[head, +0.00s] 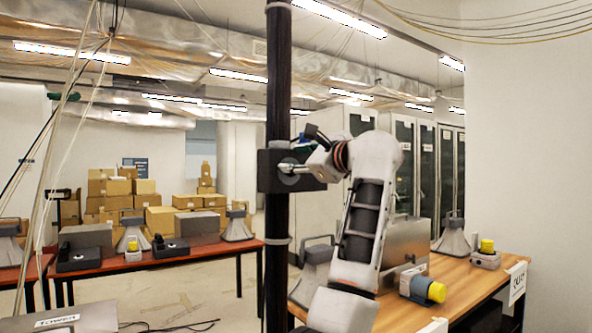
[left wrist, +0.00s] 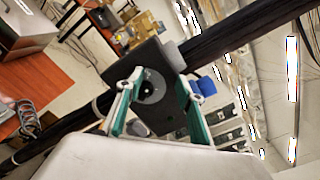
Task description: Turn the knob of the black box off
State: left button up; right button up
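The black box (head: 267,181) is fixed on a dark upright pole (head: 278,90) in the head view. It also shows in the left wrist view (left wrist: 168,62), tilted, with a round grey knob (left wrist: 150,87) with a dark centre on its face. My right gripper is not in view.
A wooden table (head: 410,308) at the right holds a yellow-ended device (head: 437,292), a metal case (head: 405,240) and horn speakers. A reddish table (head: 190,258) with phones stands at the left, with stacked cardboard boxes (head: 160,218) behind. Loose cables hang at the left.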

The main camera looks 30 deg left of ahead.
pick_arm(q)
notch_tip(320, 180, up, 7)
jog(key=shift+r, duration=0.15)
